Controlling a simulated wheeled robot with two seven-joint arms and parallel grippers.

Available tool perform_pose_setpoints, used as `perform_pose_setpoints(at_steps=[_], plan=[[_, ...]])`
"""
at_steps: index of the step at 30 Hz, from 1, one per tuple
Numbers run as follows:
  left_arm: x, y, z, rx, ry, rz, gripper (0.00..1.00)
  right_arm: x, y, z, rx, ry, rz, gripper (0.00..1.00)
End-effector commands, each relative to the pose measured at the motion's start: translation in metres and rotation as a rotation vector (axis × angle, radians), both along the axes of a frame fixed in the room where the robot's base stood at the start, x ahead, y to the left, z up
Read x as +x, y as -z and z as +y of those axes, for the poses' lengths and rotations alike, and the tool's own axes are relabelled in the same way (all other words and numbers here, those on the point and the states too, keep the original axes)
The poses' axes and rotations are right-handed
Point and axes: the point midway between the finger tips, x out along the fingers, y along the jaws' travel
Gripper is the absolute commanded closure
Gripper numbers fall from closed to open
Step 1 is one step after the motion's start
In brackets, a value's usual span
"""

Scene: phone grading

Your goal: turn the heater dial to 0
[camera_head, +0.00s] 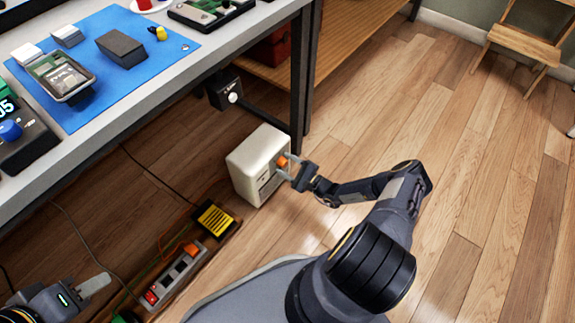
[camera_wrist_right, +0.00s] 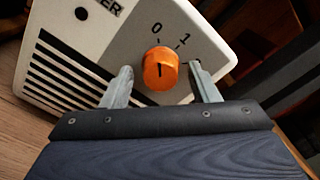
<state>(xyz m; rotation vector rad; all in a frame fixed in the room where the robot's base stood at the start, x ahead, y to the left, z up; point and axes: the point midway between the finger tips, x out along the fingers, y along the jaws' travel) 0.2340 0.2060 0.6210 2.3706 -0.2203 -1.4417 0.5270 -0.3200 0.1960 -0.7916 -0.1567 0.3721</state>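The heater is a cream box on the floor under the bench edge, in the head view (camera_head: 257,163) and the right wrist view (camera_wrist_right: 60,22). Its orange dial (camera_wrist_right: 160,70) has a dark pointer line, with "0" and "1" printed above; which mark the line meets is hard to tell. The dial also shows in the head view (camera_head: 282,161). My right gripper (camera_wrist_right: 163,85) is open, with one finger on each side of the dial and gaps visible between. My left gripper (camera_head: 92,288) is at the lower left, partly cut off, away from the heater.
A power strip (camera_head: 178,272) and a yellow-labelled black box (camera_head: 214,218) lie left of the heater. A bench leg (camera_head: 301,80) stands just behind it. The blue mat (camera_head: 150,75) on the bench holds phone parts.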

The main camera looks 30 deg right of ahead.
Motion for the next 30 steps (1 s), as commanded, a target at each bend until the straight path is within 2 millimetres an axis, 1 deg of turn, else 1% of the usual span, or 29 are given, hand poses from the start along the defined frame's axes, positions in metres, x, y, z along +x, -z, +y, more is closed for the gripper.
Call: perform_pose_setpoints(at_steps=[7, 10, 13, 18, 22, 25, 30], plan=[[0.0, 0.0, 0.0, 0.0, 0.0, 0.0, 0.64, 0.0, 0.0, 0.0, 0.001, 0.001, 0.0, 0.44], [0.0, -0.002, 0.0, 0.0, 0.0, 0.0, 0.64, -0.004, -0.001, -0.002, 0.001, 0.002, 0.001, 0.44], [0.0, -0.008, 0.0, 0.0, 0.0, 0.0, 0.64, -0.015, -0.002, -0.007, 0.001, 0.003, 0.002, 0.44], [0.0, -0.017, 0.0, 0.0, 0.0, 0.0, 0.64, -0.043, -0.003, -0.019, 0.001, 0.003, 0.002, 0.44], [0.0, -0.021, 0.0, 0.0, 0.0, 0.0, 0.64, -0.061, -0.002, -0.026, 0.001, 0.002, 0.001, 0.44], [0.0, -0.023, 0.0, 0.0, 0.0, 0.0, 0.64, -0.069, -0.001, -0.029, 0.001, 0.002, 0.001, 0.44], [0.0, -0.023, 0.0, 0.0, 0.0, 0.0, 0.64, -0.072, 0.0, -0.03, 0.001, 0.001, 0.0, 0.44]])
